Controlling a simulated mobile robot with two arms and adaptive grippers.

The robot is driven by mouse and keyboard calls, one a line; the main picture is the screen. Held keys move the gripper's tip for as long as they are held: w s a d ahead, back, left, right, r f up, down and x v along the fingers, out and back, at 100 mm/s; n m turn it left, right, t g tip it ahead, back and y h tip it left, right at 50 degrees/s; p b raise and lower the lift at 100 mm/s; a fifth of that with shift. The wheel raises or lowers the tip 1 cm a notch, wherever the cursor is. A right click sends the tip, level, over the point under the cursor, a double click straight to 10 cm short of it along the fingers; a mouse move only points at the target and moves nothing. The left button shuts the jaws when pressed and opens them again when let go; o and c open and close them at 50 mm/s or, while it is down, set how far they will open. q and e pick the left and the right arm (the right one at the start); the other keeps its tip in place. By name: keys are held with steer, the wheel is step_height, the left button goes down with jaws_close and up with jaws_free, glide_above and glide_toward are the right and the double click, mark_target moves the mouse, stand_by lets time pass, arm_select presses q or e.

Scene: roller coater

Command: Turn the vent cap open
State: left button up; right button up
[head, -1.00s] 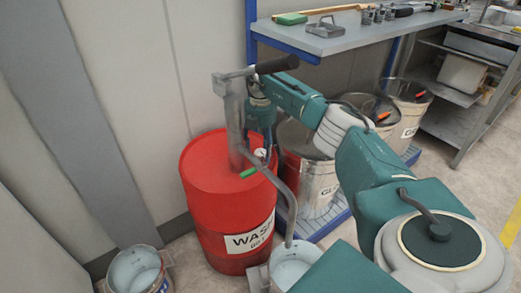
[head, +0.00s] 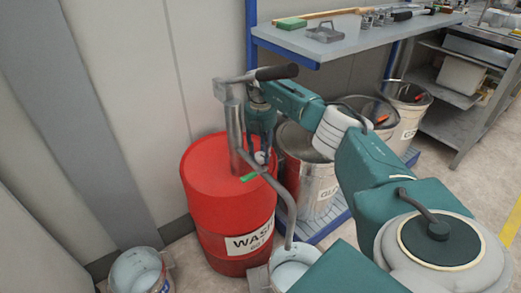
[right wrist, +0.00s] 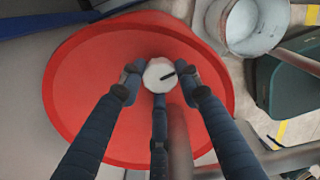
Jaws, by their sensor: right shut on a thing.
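The vent cap is a small white round cap with a black mark, seen in the right wrist view (right wrist: 158,76) on top of the red drum (right wrist: 85,95). In the head view the drum (head: 208,195) stands on the floor, and the cap (head: 261,157) is a small pale spot, mostly hidden by my right gripper (head: 262,148). My right gripper also shows in the right wrist view (right wrist: 160,78); its fingers close on the cap from both sides, with a third finger below. My left gripper is not in view.
A grey hand pump (head: 235,120) with a black handle rises from the drum close to my gripper. Its spout bends down to a bucket (head: 291,272) in front. Labelled cans (head: 312,180) stand to the right, under a shelf (head: 340,38). Another bucket (head: 138,270) is at the lower left.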

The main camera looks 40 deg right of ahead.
steer(key=n+p, duration=0.2)
steer(key=n, duration=0.3)
steer(key=shift+n, duration=0.3)
steer(key=n, duration=0.2)
steer(key=shift+n+p, duration=0.3)
steer(key=shift+n, duration=0.1)
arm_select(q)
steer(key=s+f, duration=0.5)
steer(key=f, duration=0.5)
arm_select(e)
steer(key=n, duration=0.2)
steer(key=shift+n, duration=0.3)
steer(key=n, duration=0.7)
steer(key=n+b, duration=0.1)
steer(key=n, duration=0.3)
steer(key=shift+n, duration=0.4)
steer(key=n, duration=0.4)
steer(key=shift+n, duration=0.3)
steer(key=n+b, duration=0.1)
steer(key=n, duration=0.3)
steer(key=shift+n, duration=0.4)
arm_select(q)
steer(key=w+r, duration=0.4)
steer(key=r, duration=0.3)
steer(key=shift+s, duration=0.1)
